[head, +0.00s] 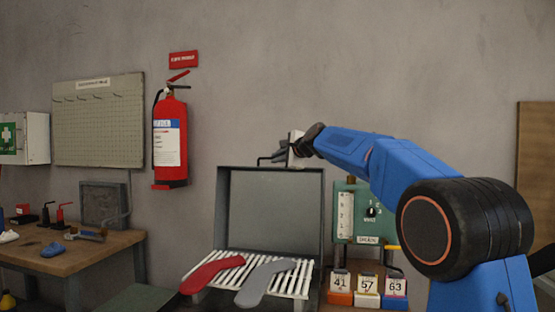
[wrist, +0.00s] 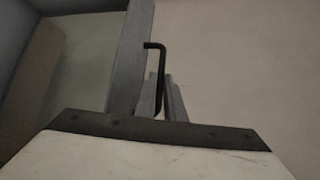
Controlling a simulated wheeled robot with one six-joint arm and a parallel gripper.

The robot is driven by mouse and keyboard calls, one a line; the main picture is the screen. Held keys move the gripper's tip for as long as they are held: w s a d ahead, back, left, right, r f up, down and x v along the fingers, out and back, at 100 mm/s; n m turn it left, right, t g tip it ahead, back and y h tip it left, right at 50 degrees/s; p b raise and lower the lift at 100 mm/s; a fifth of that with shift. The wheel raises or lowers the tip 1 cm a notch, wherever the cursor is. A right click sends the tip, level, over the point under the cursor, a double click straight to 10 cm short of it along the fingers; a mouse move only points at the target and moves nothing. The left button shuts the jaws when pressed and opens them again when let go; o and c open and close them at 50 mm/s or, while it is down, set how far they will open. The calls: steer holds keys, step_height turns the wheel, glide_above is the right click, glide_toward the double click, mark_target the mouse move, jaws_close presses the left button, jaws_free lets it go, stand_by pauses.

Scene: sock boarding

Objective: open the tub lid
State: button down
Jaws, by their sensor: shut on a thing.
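The grey tub's lid (head: 272,208) stands upright at the back of the tub, its inner face showing in the head view. A black bent handle (head: 268,159) sticks out at the lid's top edge. In the wrist view the handle (wrist: 161,65) runs down between the finger tips, beside the grey lid rim (wrist: 130,60). My gripper (head: 284,159) is at the lid's top edge, shut on the handle; its fingers also show in the wrist view (wrist: 164,100). The exact contact is partly hidden by the gripper body.
A white slatted rack (head: 290,281) in the tub bears a red sock shape (head: 210,271) and a grey one (head: 262,283). A green control box (head: 371,205) and numbered bins (head: 367,300) stand to the right. A workbench (head: 80,256) is at left.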

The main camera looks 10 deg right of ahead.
steer(key=s+a+r, duration=0.1)
steer(key=s+a, duration=0.1)
steer(key=s, duration=0.5)
steer(key=shift+s+a, duration=0.15)
steer(key=shift+a, duration=0.2)
steer(key=c, duration=1.9)
jaws_free()
steer(key=shift+o, duration=0.2)
steer(key=shift+r, duration=0.1)
